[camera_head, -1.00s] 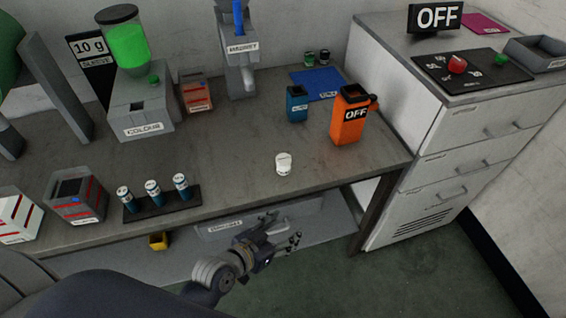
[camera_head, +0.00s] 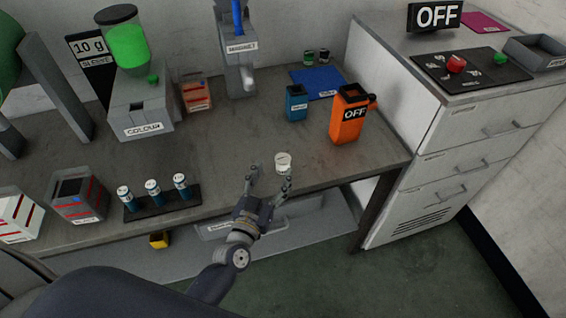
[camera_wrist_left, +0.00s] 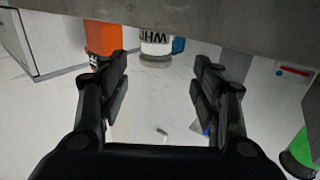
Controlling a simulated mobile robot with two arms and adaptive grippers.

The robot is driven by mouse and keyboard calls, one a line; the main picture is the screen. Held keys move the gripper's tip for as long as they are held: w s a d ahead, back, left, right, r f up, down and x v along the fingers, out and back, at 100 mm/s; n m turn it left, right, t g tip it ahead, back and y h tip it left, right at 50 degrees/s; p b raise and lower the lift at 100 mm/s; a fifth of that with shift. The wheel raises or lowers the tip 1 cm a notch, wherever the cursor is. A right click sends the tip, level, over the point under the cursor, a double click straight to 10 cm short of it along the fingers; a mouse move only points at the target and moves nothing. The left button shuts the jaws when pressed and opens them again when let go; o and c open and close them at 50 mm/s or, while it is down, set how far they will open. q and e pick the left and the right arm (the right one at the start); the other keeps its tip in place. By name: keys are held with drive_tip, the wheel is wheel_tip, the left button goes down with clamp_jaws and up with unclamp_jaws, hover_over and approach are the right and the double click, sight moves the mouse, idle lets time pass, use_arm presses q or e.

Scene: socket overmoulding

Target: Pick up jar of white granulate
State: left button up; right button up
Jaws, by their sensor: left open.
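The small white jar (camera_head: 283,160) stands upright near the front edge of the grey workbench (camera_head: 225,160). In the left wrist view the jar (camera_wrist_left: 155,44) shows upside down, with part of its lettering readable, ahead of the fingers and a little left of the middle between them. My left gripper (camera_head: 270,180) is open and empty at the bench's front edge, just in front of the jar. Its spread fingers (camera_wrist_left: 163,80) are apart from the jar in the left wrist view. My right gripper is not in view.
An orange bin (camera_head: 347,120) and a blue container (camera_head: 296,104) stand behind the jar. A rack of vials (camera_head: 160,203) is to the left on the bench. A white drawer cabinet (camera_head: 440,150) stands at the right. The bench around the jar is clear.

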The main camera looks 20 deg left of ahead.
sight(280, 165)
use_arm(q)
drive_tip(key=w, duration=0.4)
drive_tip(key=w+d, duration=0.1)
drive_tip(key=w, duration=0.1)
drive_tip(key=shift+w+f+p, duration=0.1)
drive_tip(key=shift+w+p, duration=0.2)
drive_tip(key=shift+w, duration=0.05)
drive_tip(key=c, duration=1.2)
